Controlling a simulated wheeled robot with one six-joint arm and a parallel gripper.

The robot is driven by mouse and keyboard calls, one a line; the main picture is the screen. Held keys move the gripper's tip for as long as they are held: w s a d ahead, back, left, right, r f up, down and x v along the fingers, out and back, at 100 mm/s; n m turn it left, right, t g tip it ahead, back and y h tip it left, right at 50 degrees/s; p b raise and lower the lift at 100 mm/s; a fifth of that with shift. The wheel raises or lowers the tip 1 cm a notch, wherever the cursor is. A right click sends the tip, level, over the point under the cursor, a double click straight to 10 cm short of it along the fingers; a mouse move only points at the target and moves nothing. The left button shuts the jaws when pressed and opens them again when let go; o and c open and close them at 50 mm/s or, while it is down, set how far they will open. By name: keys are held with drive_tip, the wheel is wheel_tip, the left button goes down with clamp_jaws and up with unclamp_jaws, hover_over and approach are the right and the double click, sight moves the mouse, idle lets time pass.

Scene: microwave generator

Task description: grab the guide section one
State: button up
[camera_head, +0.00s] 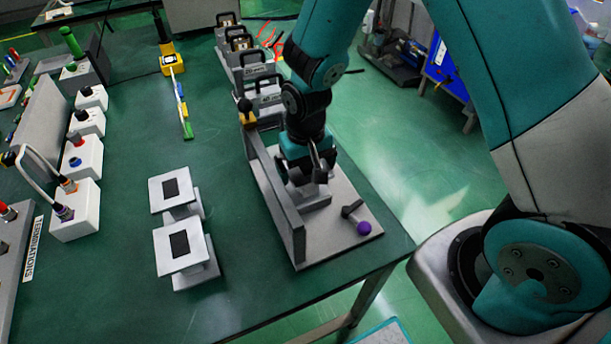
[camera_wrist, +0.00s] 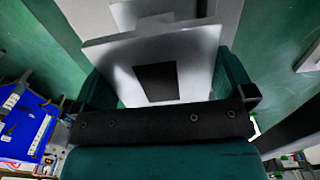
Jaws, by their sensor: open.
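My gripper (camera_head: 311,180) points down over the grey fixture (camera_head: 335,238) at the table's right side. It is open. In the wrist view, a light grey flanged piece with a black square patch (camera_wrist: 190,65) lies between my gripper's two fingers (camera_wrist: 168,78); whether they touch it is unclear. In the head view, this piece (camera_head: 314,198) is mostly hidden by my gripper. Two similar flanged pieces with black patches, a rear one (camera_head: 160,200) and a front one (camera_head: 165,262), stand on the green table to the left. No label shows which is guide section one.
The fixture has an upright grey wall (camera_head: 284,208) on its left and a purple-knobbed handle (camera_head: 363,228) in front. Several handled grey units (camera_head: 262,92) stand behind. White terminal boxes (camera_head: 78,208) line the left. The table (camera_head: 225,290) is clear at the front.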

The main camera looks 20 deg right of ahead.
drive_tip(key=c, duration=0.9)
drive_tip(key=shift+o, duration=0.2)
drive_tip(key=shift+r, duration=0.1)
